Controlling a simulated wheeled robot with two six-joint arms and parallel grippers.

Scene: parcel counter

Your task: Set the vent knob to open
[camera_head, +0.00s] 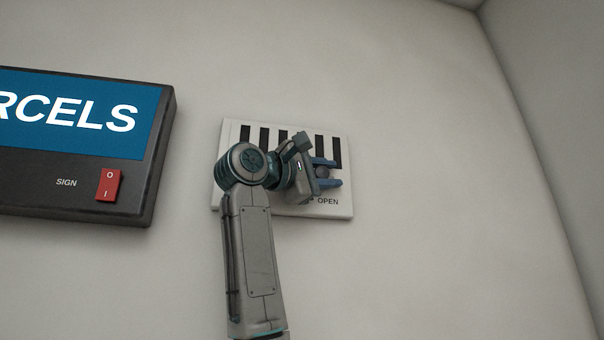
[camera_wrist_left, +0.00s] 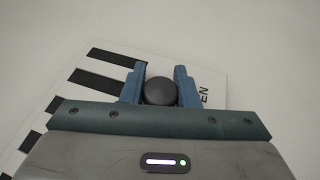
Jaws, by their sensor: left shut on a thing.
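The vent panel (camera_head: 345,196) is a white plate on the wall with a row of black slots and the word OPEN at its lower right. The vent knob (camera_head: 321,172) is a dark round knob just above the word OPEN. My left gripper (camera_head: 335,173) is shut on the knob, with one blue finger above it and one below. In the left wrist view the knob (camera_wrist_left: 160,91) sits between the two blue fingers (camera_wrist_left: 160,88), and the letters EN show beside the right finger. My arm hides the panel's lower left part. My right gripper is in neither view.
A dark sign box (camera_head: 160,150) with a blue PARCELS face hangs on the wall to the left. It carries a red rocker switch (camera_head: 109,186) marked O and I. The wall (camera_head: 430,150) to the right of the panel is bare up to the room corner.

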